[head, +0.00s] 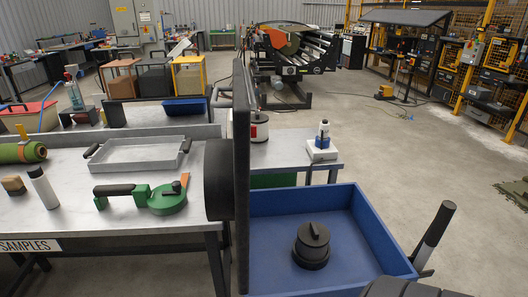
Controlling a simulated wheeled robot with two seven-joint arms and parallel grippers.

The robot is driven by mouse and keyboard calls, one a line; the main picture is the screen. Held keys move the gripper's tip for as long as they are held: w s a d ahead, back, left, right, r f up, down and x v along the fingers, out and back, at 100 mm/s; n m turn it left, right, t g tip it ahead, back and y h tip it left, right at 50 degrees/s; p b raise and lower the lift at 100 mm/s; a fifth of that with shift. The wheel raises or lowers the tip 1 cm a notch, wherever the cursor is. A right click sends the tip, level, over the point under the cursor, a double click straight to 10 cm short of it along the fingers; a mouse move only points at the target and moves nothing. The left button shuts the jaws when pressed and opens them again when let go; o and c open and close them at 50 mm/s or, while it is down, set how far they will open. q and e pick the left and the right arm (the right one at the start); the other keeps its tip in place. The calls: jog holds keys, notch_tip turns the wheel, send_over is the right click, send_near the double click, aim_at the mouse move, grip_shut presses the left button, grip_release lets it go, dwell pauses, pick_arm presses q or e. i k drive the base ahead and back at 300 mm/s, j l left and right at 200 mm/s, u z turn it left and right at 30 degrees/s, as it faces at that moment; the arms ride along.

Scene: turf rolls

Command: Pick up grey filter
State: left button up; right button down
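A dark grey, nearly black round part (312,246) with a wider base and a raised grip on its lid stands upright in a blue bin (342,207) at the lower right. It is the thing in view that best fits the grey filter. It stands on the bin floor, apart from the walls I can see. Neither of my grippers can be made out in the head view, and nothing is seen touching the part.
A tall black panel (242,150) rises along the bin's left side. A black handle (435,236) stands at its right. The left bench holds a grey tray (138,155), a green tool (165,198) and a white bottle (42,186). Open floor lies to the right.

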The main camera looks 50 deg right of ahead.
aim_at(312, 239)
jog(key=i+z, duration=0.15)
jog(key=z, duration=0.25)
jog(key=i+z, duration=0.15)
jog(key=z, duration=0.25)
jog(key=i+j+z, duration=0.15)
jog(key=z, duration=0.3)
jog(key=i+j+z, duration=0.15)
jog(key=z, duration=0.25)
jog(key=i+j+z, duration=0.1)
jog(key=z, duration=0.3)
jog(key=j, duration=0.1)
